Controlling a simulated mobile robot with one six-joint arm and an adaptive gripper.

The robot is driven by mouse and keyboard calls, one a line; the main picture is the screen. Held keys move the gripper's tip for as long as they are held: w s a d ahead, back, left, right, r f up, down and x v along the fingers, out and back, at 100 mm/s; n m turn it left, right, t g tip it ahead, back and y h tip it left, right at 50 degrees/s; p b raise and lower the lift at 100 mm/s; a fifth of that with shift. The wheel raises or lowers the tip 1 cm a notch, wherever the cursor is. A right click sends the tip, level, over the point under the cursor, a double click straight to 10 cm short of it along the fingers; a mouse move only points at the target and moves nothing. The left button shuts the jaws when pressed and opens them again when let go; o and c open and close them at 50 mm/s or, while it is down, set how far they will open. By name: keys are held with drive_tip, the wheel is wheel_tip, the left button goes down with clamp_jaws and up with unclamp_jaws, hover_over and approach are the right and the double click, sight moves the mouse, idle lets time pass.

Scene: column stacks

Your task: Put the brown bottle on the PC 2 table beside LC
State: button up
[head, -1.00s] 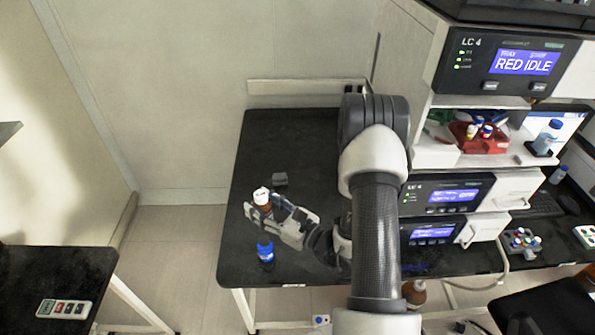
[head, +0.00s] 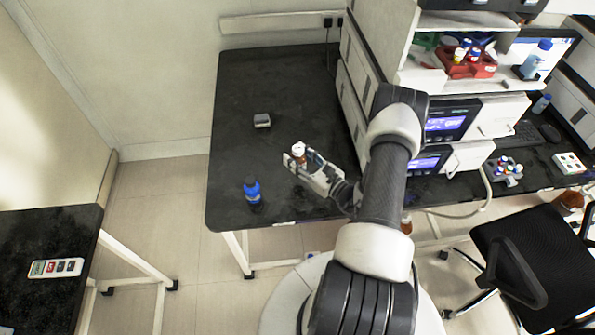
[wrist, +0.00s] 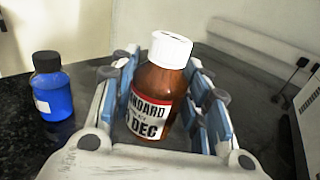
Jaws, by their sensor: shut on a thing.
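The brown bottle (wrist: 165,85) with a white cap and a white label shows in the wrist view between my fingers. It also shows in the head view (head: 299,150) over the black table (head: 245,85), left of the LC stack. My gripper (head: 298,160) is shut on the bottle, with a finger on each side. The bottle leans slightly in the wrist view. Its lower part is hidden by the gripper, and I cannot tell whether its base touches the tabletop.
A blue bottle (head: 252,190) stands near the table's front left corner, left of my gripper. A small grey object (head: 262,120) lies farther back. The LC stack (head: 452,122) borders the right side. Another black table (head: 45,232) is at left and a chair (head: 515,262) at right.

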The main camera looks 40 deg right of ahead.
drive_tip(key=shift+f+b, duration=0.85)
drive_tip(key=shift+f, duration=2.4)
drive_tip(key=shift+f, duration=0.2)
drive_tip(key=o, duration=1.2)
